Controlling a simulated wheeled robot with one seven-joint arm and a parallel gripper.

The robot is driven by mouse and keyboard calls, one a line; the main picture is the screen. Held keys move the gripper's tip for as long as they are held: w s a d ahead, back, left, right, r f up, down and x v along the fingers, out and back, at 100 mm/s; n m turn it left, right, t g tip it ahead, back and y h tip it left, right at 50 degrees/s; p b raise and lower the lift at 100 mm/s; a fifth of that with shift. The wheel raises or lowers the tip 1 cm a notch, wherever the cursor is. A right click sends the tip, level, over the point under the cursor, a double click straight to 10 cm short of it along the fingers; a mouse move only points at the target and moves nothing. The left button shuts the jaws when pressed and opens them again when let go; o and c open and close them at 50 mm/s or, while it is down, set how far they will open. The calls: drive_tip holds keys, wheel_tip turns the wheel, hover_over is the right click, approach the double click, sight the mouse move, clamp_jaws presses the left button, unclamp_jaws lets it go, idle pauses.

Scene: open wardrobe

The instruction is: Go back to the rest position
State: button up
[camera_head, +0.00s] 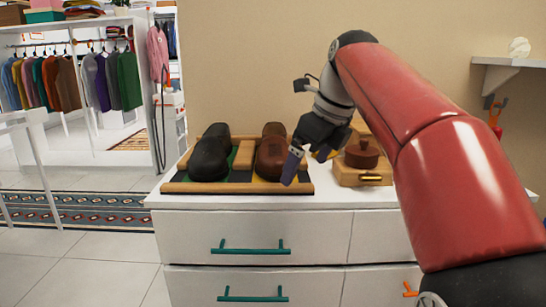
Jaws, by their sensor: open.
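My gripper (308,160) hangs at the end of my red arm, above the white dresser (330,200). Its fingers are apart and point down, and I see nothing between them. It is in front of the right end of a wooden shoe tray (237,188), overlapping the brown shoes (271,157) in the picture. I cannot tell whether it touches them. Black shoes (208,160) lie at the left of the same tray.
A wooden box (362,178) with a round brown lidded item (362,153) stands right of my gripper. The dresser has green handles (250,247). A wall shelf (510,63) is at right.

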drive_tip(key=s+d+f+n+t+h, duration=0.1)
drive_tip(key=s+d+f+n, duration=0.3)
drive_tip(key=s+f+n, duration=0.7)
drive_tip(key=s+d+f+n+t+h, duration=0.1)
drive_tip(key=s+d+f+n, duration=0.3)
drive_tip(key=s+f+n, duration=0.8)
drive_tip(key=n+h, duration=0.1)
drive_tip(key=n, duration=0.1)
drive_tip(key=shift+d+n, duration=0.25)
drive_tip(key=shift+n, duration=0.15)
drive_tip(key=shift+s, duration=0.1)
